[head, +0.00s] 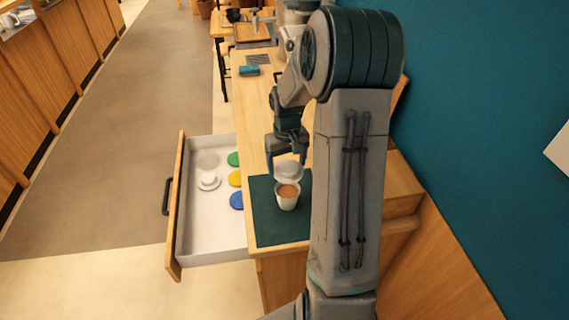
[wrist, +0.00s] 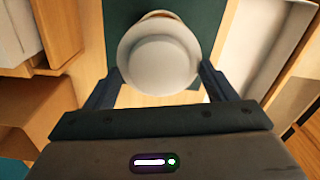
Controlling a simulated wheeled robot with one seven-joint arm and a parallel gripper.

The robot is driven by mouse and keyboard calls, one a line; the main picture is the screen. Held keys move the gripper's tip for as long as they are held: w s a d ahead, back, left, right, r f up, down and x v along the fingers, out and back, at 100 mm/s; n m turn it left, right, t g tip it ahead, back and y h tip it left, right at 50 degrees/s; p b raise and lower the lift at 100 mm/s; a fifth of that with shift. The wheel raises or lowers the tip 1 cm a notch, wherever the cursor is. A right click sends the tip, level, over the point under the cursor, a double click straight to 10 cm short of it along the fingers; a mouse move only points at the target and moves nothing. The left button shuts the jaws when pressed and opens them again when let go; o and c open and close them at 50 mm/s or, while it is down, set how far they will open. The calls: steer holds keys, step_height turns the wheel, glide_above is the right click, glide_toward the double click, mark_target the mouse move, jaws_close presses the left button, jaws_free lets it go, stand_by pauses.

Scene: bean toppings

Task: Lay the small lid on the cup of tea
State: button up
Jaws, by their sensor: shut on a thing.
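The cup of tea (head: 287,200) is white, filled with brown tea, and stands upright and uncovered on a dark green mat (head: 265,228). My gripper (head: 288,158) is shut on a small white round lid (head: 290,173), just behind and above the cup's far rim. In the wrist view the lid (wrist: 160,62) sits between the two fingers of my gripper (wrist: 160,82). Only a thin arc of the cup's rim (wrist: 157,13) shows past the lid there; the lid hides the rest. The lid appears apart from the cup, though the gap is hard to judge.
An open drawer (head: 212,246) left of the counter holds a white knobbed lid (head: 208,181), a pale disc (head: 208,159), and green (head: 234,159), yellow (head: 235,178) and blue (head: 237,200) discs. A blue sponge-like block (head: 249,70) lies farther back. A teal wall (head: 470,130) stands on the right.

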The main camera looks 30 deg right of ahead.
step_height(320, 180, down, 7)
steer(key=b, duration=0.4)
steer(key=shift+a+r+b, duration=0.1)
steer(key=shift+r+b, duration=0.05)
steer(key=shift+b, duration=0.15)
stand_by(0.6)
steer(key=shift+f+b, duration=0.45)
steer(key=shift+b, duration=0.1)
stand_by(1.4)
steer(key=o, duration=0.9)
steer(key=shift+o, duration=0.2)
steer(key=shift+r, duration=0.15)
steer(key=shift+r+p, duration=2.35)
steer(key=shift+r, duration=1)
